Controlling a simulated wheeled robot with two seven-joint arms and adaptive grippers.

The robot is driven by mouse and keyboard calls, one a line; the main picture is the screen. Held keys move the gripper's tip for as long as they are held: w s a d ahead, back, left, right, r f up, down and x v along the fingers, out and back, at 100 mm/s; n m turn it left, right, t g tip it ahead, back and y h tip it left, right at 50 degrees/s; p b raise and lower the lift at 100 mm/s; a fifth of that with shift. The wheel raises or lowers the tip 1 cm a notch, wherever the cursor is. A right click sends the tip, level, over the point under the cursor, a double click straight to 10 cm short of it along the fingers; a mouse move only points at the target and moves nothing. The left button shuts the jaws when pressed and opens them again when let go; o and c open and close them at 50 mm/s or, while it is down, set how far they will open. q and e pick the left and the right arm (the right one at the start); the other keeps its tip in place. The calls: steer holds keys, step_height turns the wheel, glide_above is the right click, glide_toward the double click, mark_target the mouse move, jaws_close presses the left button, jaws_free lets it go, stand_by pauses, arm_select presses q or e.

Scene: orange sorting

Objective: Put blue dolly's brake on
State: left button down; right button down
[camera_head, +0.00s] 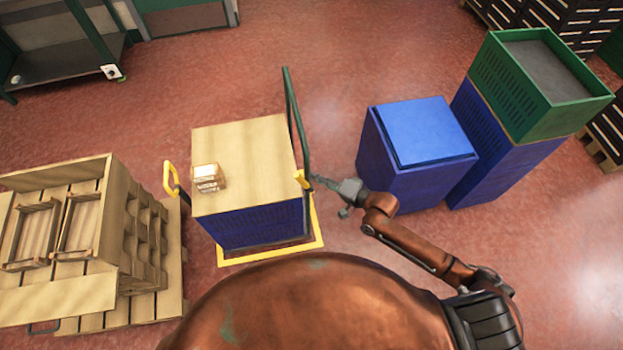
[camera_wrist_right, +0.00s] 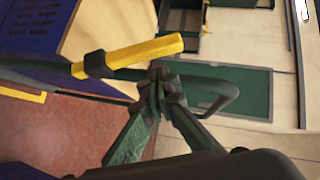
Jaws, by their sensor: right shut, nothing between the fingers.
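The dolly has a yellow base frame (camera_head: 270,256), a tall dark green push handle (camera_head: 292,110) and a blue crate (camera_head: 258,228) with a wooden top (camera_head: 240,150). A short yellow lever (camera_head: 301,180) stands at its right side by the handle. In the right wrist view a yellow lever (camera_wrist_right: 140,55) with a black collar lies just beyond my fingertips. My right gripper (camera_head: 320,181) is shut and empty, just right of the lever; its closed tips show in the wrist view (camera_wrist_right: 165,82). I cannot tell whether they touch the lever or tube. My left gripper is not in view.
A small box (camera_head: 207,181) sits on the wooden top. Another yellow lever (camera_head: 170,180) stands at the dolly's left. Blue crates (camera_head: 418,165) and a green crate (camera_head: 540,80) stand to the right. A pallet with wooden crates (camera_head: 90,230) is at left.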

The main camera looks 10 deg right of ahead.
mark_target(302, 179)
steer(key=shift+a+f, duration=0.25)
steer(key=shift+a, duration=0.65)
steer(key=a+h+p, duration=0.1)
steer(key=p, duration=0.4)
steer(key=shift+r+n, duration=0.3)
steer(key=shift+r, duration=0.05)
steer(key=shift+s+a+f+g+p, duration=0.15)
steer(key=shift+a+g+p, duration=0.15)
steer(key=shift+p, duration=0.35)
steer(key=shift+f, duration=0.2)
